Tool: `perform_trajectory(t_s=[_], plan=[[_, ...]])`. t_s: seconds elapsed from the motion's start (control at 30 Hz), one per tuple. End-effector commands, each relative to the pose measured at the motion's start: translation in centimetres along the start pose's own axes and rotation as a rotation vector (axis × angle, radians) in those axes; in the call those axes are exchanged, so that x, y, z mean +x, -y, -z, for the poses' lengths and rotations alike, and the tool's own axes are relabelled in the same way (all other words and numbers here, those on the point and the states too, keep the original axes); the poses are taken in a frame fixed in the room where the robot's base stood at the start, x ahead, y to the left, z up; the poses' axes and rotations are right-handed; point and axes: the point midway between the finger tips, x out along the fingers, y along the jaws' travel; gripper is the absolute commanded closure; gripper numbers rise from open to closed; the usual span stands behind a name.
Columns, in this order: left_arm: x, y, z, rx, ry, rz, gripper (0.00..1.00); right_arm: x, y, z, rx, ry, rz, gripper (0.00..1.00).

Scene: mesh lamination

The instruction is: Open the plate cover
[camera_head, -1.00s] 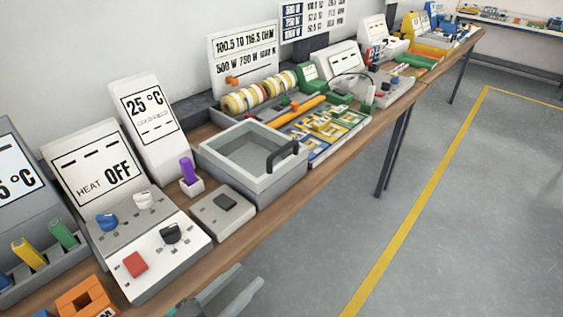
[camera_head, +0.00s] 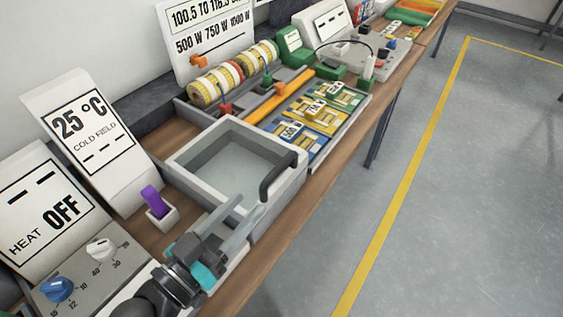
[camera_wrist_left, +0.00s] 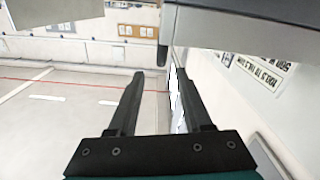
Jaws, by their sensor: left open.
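The plate cover (camera_head: 235,160) is the pale, glassy top of a square grey box (camera_head: 262,222), and it lies flat and closed. A dark bar handle (camera_head: 277,176) stands at its right side. My left gripper (camera_head: 250,203) is open, in front of the box's near corner, with its fingers pointing toward the handle. The fingers look just short of the handle, and I see no grip on it. In the left wrist view the open gripper (camera_wrist_left: 158,72) has nothing between its fingers. A dark post hangs above them, probably the handle. My right gripper is not in view.
A purple peg in a white holder (camera_head: 160,209) and the HEAT OFF panel (camera_head: 48,213) stand left of my gripper. Coils (camera_head: 235,74) and a tray of coloured plates (camera_head: 315,114) lie behind the box. The floor right of the bench is clear.

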Motion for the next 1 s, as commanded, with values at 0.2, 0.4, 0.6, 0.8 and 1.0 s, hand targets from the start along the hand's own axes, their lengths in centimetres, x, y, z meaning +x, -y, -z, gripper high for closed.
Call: perform_trajectory(t_s=[0.2,0.4,0.6,0.8,1.0], plan=[[3.4,0.0,0.1,-0.001,-0.004,0.001,0.50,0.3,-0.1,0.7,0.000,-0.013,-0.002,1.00],[6.6,0.0,0.1,-0.002,-0.004,0.000,0.50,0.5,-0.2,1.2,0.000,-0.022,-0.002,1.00],[9.6,0.0,0.1,-0.001,-0.002,-0.001,0.50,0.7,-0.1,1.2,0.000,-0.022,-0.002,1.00],[11.5,0.0,-0.1,-0.002,0.000,0.000,0.50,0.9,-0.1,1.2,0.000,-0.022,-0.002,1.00],[12.0,0.0,0.0,0.000,0.001,-0.001,0.50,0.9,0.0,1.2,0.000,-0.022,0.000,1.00]])
